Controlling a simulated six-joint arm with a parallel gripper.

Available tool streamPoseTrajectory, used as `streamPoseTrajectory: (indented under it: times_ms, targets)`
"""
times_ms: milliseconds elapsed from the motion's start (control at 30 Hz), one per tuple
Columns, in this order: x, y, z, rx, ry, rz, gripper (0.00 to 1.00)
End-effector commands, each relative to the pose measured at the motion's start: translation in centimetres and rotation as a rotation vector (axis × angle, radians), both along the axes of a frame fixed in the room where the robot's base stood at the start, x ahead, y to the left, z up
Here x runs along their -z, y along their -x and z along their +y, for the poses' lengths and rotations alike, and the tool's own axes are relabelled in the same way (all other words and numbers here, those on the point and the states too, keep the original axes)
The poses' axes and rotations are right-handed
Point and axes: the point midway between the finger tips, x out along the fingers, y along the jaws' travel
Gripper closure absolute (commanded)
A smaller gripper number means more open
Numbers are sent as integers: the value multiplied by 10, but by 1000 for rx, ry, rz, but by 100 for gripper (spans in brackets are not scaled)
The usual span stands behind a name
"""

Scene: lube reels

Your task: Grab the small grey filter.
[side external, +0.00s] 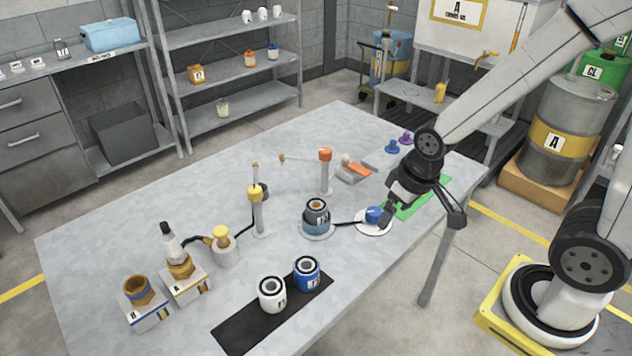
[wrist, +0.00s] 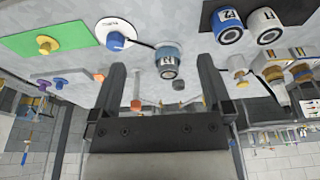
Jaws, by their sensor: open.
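The closest match is a grey-blue can (side external: 317,222) with a darker grey upper part, upright on a pale round base near the table's middle. In the wrist view it (wrist: 168,58) shows between my fingers, further off; its label is too small to read surely. A white filter (side external: 272,293) and a blue filter (side external: 306,273) stand upright on a black mat; the wrist view shows the white one (wrist: 264,25) and the blue one (wrist: 229,25). My gripper (side external: 420,213) is open and empty, to the right of the can (wrist: 162,64).
A blue knob (side external: 374,214) on a white disc sits by my gripper, joined by a black hose to the can. A green mat (side external: 412,208) lies below my gripper. Upright posts (side external: 325,175) stand behind the can. Bare tabletop (side external: 120,235) is at left.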

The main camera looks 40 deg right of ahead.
Motion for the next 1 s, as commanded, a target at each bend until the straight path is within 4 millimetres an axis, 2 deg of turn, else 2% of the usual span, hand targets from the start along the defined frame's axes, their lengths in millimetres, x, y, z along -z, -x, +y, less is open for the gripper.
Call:
streamPoseTrajectory:
  times_ms: [167,367,567,1000]
  targets:
    - [0,-1,0,10,-4,5,0]
    - [5,-9,-3,104,-42,55,0]
    - [17,-27,-8,316,-136,168,0]
    - [52,-85,-14,857,-463,475,0]
